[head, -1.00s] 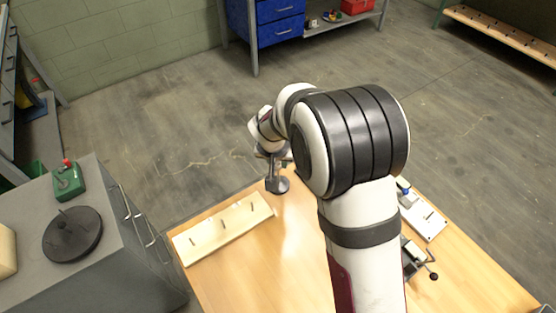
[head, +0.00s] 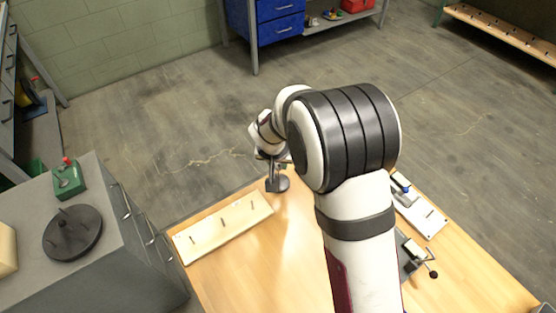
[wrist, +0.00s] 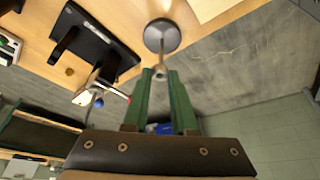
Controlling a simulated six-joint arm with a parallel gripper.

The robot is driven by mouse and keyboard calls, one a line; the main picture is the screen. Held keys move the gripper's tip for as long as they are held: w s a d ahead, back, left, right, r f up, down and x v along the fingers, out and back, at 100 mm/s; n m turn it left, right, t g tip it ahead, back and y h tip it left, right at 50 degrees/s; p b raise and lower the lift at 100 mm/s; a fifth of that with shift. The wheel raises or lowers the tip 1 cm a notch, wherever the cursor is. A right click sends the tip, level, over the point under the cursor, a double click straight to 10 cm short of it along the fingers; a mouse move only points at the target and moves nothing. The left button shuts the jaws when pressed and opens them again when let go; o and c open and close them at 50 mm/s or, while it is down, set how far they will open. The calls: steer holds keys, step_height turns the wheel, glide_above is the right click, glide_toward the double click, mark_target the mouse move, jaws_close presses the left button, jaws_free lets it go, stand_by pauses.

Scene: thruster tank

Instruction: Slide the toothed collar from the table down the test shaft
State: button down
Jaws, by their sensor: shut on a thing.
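The test shaft (wrist: 161,54) rises from a round grey base (wrist: 170,36), standing on the table in the wrist view. In the head view its base (head: 278,184) stands near the table's far corner. My gripper (wrist: 160,73) has two green fingers and is shut on a small light piece, which I take to be the toothed collar (wrist: 160,70). The fingertips line up with the shaft in the wrist view. The collar's teeth and bore are too small to make out. I cannot tell whether it is around the shaft or above it. My gripper is mostly hidden in the head view.
A pale board with several pegs (head: 211,235) lies on the table at left. A black fixture (wrist: 84,46) and a white plate with a blue-topped part (head: 420,212) are on the table. A grey cabinet (head: 150,270) stands left of the table.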

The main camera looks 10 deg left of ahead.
steer(key=shift+f, duration=0.45)
steer(key=shift+f, duration=0.35)
steer(key=shift+f, duration=0.2)
stand_by(0.4)
steer(key=shift+f, duration=0.6)
steer(key=shift+f, duration=0.25)
steer(key=shift+f, duration=0.45)
steer(key=shift+f, duration=0.2)
steer(key=shift+f, duration=0.4)
steer(key=shift+f, duration=0.35)
stand_by(0.4)
